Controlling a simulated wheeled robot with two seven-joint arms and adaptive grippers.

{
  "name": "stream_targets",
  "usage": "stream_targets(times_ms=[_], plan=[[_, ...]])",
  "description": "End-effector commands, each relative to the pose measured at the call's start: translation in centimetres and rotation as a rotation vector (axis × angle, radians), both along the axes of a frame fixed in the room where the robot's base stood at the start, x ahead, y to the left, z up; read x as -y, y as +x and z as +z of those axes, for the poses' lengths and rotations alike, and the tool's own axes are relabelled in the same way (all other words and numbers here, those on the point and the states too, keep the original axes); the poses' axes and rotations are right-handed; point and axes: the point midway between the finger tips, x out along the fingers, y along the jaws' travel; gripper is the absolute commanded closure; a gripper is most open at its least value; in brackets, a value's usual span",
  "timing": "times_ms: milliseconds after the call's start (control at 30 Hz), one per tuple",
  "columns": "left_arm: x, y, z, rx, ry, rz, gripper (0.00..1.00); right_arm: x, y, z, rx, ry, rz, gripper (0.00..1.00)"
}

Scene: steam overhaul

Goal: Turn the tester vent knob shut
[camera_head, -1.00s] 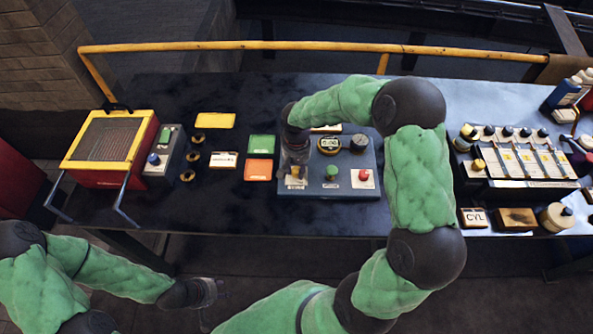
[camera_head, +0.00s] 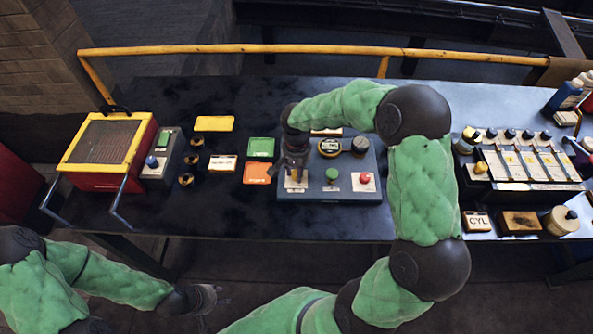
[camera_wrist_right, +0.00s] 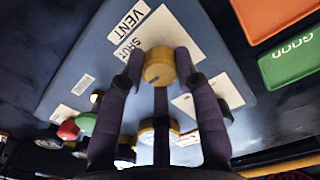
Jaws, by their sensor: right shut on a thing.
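The tester (camera_head: 346,192) is a blue-grey box on the dark bench in the head view. Its vent knob (camera_wrist_right: 158,66) is a brass-yellow round knob in the right wrist view, beside white labels reading VENT (camera_wrist_right: 127,21) and SHUT (camera_wrist_right: 128,43). My right gripper (camera_wrist_right: 160,72) points down over the knob, with one finger on either side, shut on it. In the head view my right gripper (camera_head: 296,172) covers most of the knob at the tester's left front. My left gripper (camera_head: 212,297) hangs low in front of the bench; its finger opening is unclear.
A green button (camera_head: 332,174) and a red button (camera_head: 365,178) are right of the knob; gauges (camera_head: 329,147) stand behind. Green (camera_head: 261,147) and orange (camera_head: 257,173) trays lie left. A red-yellow box (camera_head: 105,145) stands far left, a valve rack (camera_head: 525,163) right.

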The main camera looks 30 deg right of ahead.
Motion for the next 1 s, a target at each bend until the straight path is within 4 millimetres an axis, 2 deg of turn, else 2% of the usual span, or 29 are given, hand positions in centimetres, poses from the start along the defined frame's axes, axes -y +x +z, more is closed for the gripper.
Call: stream_targets(times_ms=[67, 100, 167, 500, 633, 767, 1000], plan=[[0.0, 0.0, 0.0, 0.000, 0.000, 0.000, 0.60, -0.1, -0.2, -0.1, -0.005, 0.002, 0.000, 1.00], [0.0, 0.0, 0.0, 0.000, 0.000, 0.000, 0.60, -0.1, -0.2, -0.1, -0.005, 0.002, 0.000, 0.62], [0.0, 0.0, 0.0, 0.000, 0.000, 0.000, 0.60, -0.1, -0.2, -0.1, -0.005, 0.002, 0.000, 0.45], [0.0, 0.0, 0.0, 0.000, 0.000, 0.000, 0.60, 0.0, 0.0, 0.0, -0.001, 0.001, 0.000, 0.44], [0.0, 0.0, 0.0, 0.000, 0.000, 0.000, 0.60, 0.0, 0.1, 0.8, 0.002, -0.001, 0.000, 0.44], [0.0, 0.0, 0.0, 0.000, 0.000, 0.000, 0.60, 0.0, 0.1, 2.8, 0.004, -0.001, 0.000, 0.44], [0.0, 0.0, 0.0, 0.000, 0.000, 0.000, 0.60, -0.1, 0.1, 7.6, 0.003, 0.000, 0.001, 0.44]])
